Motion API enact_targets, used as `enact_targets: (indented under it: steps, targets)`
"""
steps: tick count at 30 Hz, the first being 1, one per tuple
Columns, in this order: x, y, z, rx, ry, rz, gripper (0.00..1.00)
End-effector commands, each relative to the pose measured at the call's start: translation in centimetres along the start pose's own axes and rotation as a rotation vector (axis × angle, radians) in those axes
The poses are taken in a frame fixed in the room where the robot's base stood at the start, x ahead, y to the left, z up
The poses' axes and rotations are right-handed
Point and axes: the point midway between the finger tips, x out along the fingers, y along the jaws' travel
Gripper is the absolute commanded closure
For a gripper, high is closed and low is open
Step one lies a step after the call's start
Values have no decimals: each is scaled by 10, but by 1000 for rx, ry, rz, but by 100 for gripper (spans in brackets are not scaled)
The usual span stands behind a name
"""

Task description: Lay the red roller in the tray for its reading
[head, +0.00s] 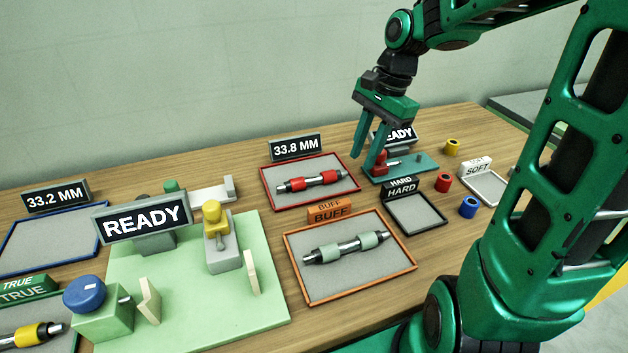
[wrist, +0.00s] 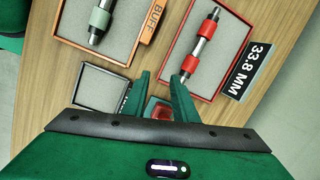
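The red roller (head: 311,181), a metal shaft with two red bands and dark ends, lies in the red-rimmed tray (head: 300,201) beside the 33.8 MM sign (head: 297,147). In the wrist view the roller (wrist: 200,46) lies lengthwise on the grey floor of that tray (wrist: 228,42), inside its rim. My gripper (head: 365,160) is apart from it, to the right of the tray and raised above the teal fixture (head: 412,170). In the wrist view my gripper's fingers (wrist: 160,78) are spread with nothing between their tips.
The orange BUFF tray (head: 325,287) holds a pale green roller (head: 347,247). A small HARD tray (head: 419,213) and a SOFT tray (head: 487,187) stand right. Yellow, red and blue rings lie near them. A green board (head: 190,318) with a READY sign (head: 146,221) fills the left.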

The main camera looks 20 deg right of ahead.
Motion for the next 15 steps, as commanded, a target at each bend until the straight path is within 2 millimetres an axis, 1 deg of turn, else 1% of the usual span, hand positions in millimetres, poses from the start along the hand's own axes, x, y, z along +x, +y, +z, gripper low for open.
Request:
enact_targets:
  steps: [1, 3, 6, 10, 13, 15]
  targets:
    - [3, -16, 2, 48, -30, -7, 74]
    - [6, -34, 8, 116, -70, -15, 74]
    - [8, -54, 16, 196, -120, -21, 74]
    - [9, -71, 23, 265, -165, -24, 74]
    - [10, -76, 27, 290, -182, -24, 74]
    - [16, -78, 28, 298, -188, -22, 74]
